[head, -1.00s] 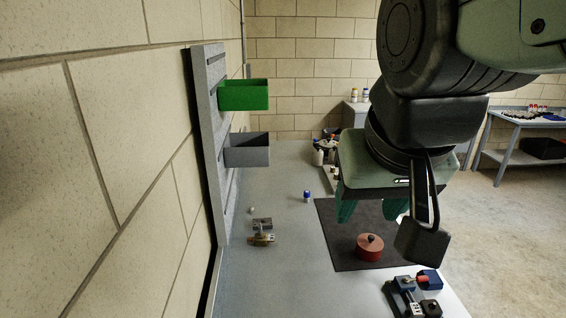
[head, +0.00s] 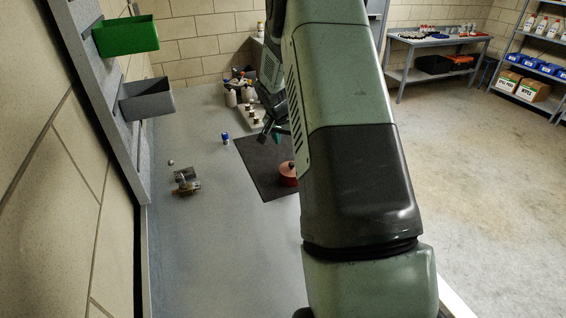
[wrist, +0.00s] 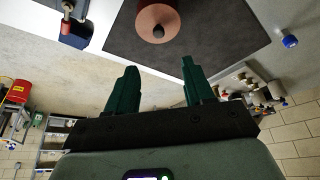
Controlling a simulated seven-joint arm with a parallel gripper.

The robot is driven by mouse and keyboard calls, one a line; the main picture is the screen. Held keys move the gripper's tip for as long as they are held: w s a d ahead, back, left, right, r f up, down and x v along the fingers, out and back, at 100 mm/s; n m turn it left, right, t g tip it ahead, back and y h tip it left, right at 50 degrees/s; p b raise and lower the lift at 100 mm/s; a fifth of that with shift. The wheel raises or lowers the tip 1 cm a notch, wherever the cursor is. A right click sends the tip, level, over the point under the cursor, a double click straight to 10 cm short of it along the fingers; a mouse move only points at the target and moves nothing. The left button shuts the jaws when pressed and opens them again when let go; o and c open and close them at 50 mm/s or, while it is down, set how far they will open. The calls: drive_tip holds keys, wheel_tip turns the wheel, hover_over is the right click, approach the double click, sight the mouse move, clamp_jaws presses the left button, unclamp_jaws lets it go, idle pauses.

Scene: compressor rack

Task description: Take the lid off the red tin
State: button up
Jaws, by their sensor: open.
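The red tin (head: 287,177) stands on a dark mat (head: 258,170) on the grey bench, partly hidden behind my arm in the head view. In the wrist view the red tin (wrist: 158,22) shows at the top, cut by the frame edge, with its lid on and a dark knob (wrist: 158,31) in the lid's middle. My gripper (wrist: 158,85) is open and empty, its two green fingers apart from the tin. In the head view my gripper (head: 272,132) is small and partly hidden, over the far part of the mat.
A blue-and-white small can (head: 225,139) stands left of the mat. A metal-and-brass fitting (head: 186,182) lies near the wall. Several bottles and parts (head: 240,92) stand at the bench's far end. Green (head: 126,36) and grey (head: 147,100) bins hang on the wall panel.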

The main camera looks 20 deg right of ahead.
hover_over(287, 169)
drive_tip(key=s, duration=0.2)
wheel_tip(287, 169, down, 7)
drive_tip(key=shift+s+r, duration=0.1)
drive_tip(key=shift+a+x, duration=0.1)
drive_tip(key=shift+x, duration=1.25)
drive_tip(key=shift+a+x, duration=0.15)
drive_tip(key=shift+x, duration=1.2)
drive_tip(key=shift+s, duration=0.1)
drive_tip(key=shift+c, duration=0.3)
clamp_jaws()
